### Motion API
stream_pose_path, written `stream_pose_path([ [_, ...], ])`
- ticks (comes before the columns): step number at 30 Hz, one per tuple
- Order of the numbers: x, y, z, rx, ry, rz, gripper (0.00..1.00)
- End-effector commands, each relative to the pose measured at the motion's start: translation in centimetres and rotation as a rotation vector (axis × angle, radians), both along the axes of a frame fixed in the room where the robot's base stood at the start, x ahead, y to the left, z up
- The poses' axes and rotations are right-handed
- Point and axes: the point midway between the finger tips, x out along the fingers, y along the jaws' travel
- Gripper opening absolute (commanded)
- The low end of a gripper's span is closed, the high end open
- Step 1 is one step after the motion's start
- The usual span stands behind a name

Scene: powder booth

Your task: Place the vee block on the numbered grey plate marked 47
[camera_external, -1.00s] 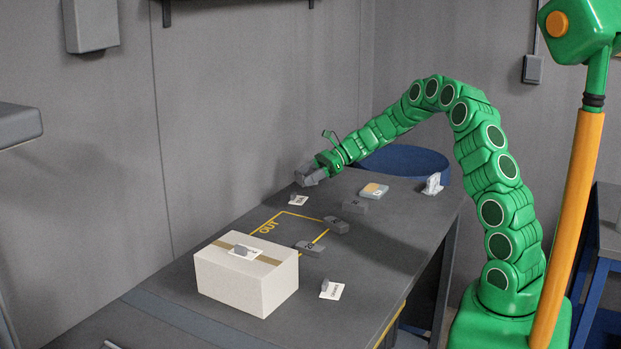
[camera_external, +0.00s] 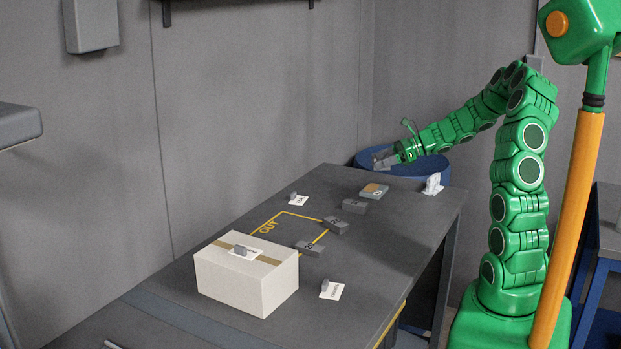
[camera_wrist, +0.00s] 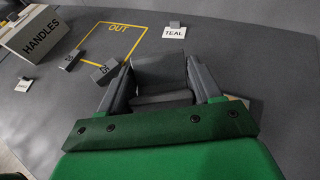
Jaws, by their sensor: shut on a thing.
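The vee block (camera_wrist: 160,72) is a dark grey block between the jaws of my gripper (camera_wrist: 164,92) in the wrist view. In the external view my gripper (camera_external: 381,159) is above the blue round top beyond the table's far end, holding the block clear of the table. Two show in the wrist view, left of my gripper (camera_wrist: 104,72) (camera_wrist: 70,60). Their numbers are too small to read surely, so I cannot tell which is 47.
A cardboard box (camera_external: 245,283) marked HANDLES stands at the table's near left. A yellow OUT outline (camera_external: 262,228) lies mid-table. Small cards with grey blocks, one reading TEAL (camera_wrist: 174,32), a tan-topped block (camera_external: 374,191) and a white item (camera_external: 433,184) are near the edges.

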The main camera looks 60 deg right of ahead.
Motion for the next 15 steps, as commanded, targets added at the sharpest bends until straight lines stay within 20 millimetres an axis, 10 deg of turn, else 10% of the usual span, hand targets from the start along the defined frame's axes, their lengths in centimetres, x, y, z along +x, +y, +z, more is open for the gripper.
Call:
stream_pose_path([
  [15, -6.3, -0.6, 1.6, 0.002, 0.000, -0.106, 0.16],
])
